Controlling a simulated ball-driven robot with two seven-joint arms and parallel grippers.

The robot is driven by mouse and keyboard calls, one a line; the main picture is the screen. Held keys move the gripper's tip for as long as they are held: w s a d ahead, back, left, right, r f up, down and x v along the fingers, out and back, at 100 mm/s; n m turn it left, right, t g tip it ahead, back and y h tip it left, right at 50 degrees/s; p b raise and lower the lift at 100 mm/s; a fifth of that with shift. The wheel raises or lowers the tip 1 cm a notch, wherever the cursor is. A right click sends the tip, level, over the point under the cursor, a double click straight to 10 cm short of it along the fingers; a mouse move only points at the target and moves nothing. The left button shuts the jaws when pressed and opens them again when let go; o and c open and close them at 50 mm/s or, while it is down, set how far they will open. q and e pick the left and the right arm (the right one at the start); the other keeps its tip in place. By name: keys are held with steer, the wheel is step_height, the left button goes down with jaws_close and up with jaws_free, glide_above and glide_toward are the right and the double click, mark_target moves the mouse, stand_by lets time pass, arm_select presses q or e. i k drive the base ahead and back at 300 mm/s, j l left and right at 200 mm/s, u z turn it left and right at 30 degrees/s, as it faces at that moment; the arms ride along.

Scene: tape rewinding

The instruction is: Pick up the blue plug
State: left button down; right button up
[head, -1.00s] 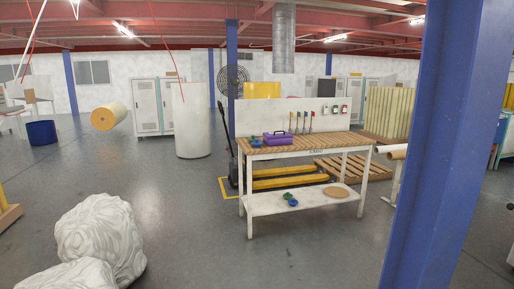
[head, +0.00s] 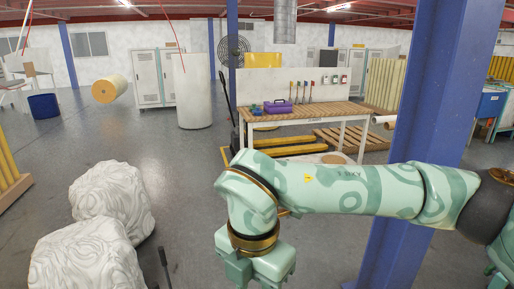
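On the wooden top of the workbench, small blue and green pieces (head: 255,112) lie at its left end, left of a purple toolbox (head: 278,108). They are too small to tell which is a plug. My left gripper is not seen.
A blue column (head: 432,80) stands at the right, behind my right arm. White wrapped lumps (head: 108,200) lie at the lower left. A yellow pallet jack (head: 290,150) stands by the workbench (head: 322,107). Open grey floor (head: 60,155) lies to the left.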

mark_target(258, 112)
steer(key=i+z, duration=0.2)
steer(key=i, duration=2.35)
steer(key=i+u, duration=0.45)
steer(key=i, duration=0.35)
steer(key=i+l+u, duration=0.15)
steer(key=i+u, duration=0.25)
steer(key=i, duration=0.4)
steer(key=i+j, duration=0.15)
steer(key=i, duration=0.35)
steer(key=i+j+z, duration=0.1)
steer(key=i, duration=0.4)
steer(key=i+j+z, duration=0.15)
steer(key=i+z, duration=0.15)
steer(key=z, duration=0.2)
steer(key=i+j+z, duration=0.25)
steer(key=z, duration=0.2)
steer(key=i+j+z, duration=0.15)
steer(key=j+z, duration=0.2)
steer(key=z, duration=0.15)
steer(key=i+j+z, duration=0.2)
steer(key=z, duration=0.15)
steer(key=i+j+z, duration=0.1)
steer(key=j+z, duration=0.2)
steer(key=j, duration=0.15)
steer(key=i+j+z, duration=0.15)
steer(key=j+z, duration=0.2)
